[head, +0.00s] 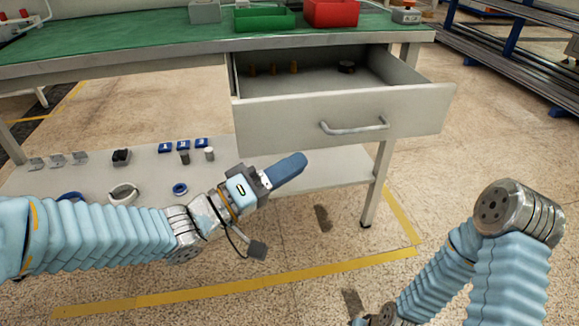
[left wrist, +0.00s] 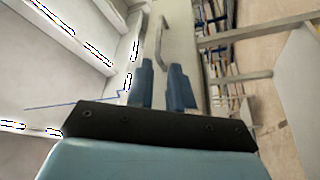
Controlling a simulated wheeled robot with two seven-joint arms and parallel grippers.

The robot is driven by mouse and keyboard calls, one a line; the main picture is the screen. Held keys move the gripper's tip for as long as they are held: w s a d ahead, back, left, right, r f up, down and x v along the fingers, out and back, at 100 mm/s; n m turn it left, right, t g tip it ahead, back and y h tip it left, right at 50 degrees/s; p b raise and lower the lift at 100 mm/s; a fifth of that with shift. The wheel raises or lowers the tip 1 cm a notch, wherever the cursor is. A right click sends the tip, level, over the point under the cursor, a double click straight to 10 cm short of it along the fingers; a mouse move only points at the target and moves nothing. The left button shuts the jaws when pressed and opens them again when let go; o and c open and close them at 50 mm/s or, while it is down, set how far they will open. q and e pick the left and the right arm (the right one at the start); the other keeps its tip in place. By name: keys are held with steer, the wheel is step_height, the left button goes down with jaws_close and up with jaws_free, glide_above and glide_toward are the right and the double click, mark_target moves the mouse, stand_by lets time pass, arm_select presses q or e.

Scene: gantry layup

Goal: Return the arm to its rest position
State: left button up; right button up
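My left gripper (head: 287,172) has blue fingers and is in front of the open drawer (head: 335,118), below its front panel and handle. In the left wrist view the two blue fingers (left wrist: 164,85) stand a little apart with nothing between them, so it is open and empty. My left arm reaches in from the left in the head view. My right arm is folded at the lower right, and its gripper is out of the picture.
The green-topped workbench (head: 130,39) carries a green bin (head: 263,19) and a red bin (head: 331,12). The drawer holds several small brass-coloured pieces and a dark round part (head: 346,67). The lower shelf (head: 330,165) holds small parts.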

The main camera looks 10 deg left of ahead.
arm_select(q)
steer(key=shift+w, duration=0.1)
stand_by(0.3)
steer(key=w+a+f+n+g+y+p, duration=0.1)
steer(key=w+a+f+n+y+p, duration=0.2)
steer(key=f, duration=0.9)
steer(key=w+a+f+n+g+y, duration=0.1)
steer(key=w+a+f+g+y, duration=0.15)
steer(key=f+y, duration=0.65)
steer(key=s+f+m+g+p, duration=0.1)
steer(key=s+f+g, duration=0.3)
steer(key=s+f, duration=0.4)
steer(key=s+a+f+m+g+p, duration=0.1)
steer(key=s+f+g, duration=0.3)
steer(key=s+f, duration=0.4)
step_height(320, 180, down, 8)
steer(key=shift+a+r+m, duration=0.15)
steer(key=shift+m, duration=0.65)
steer(key=shift+w, duration=0.1)
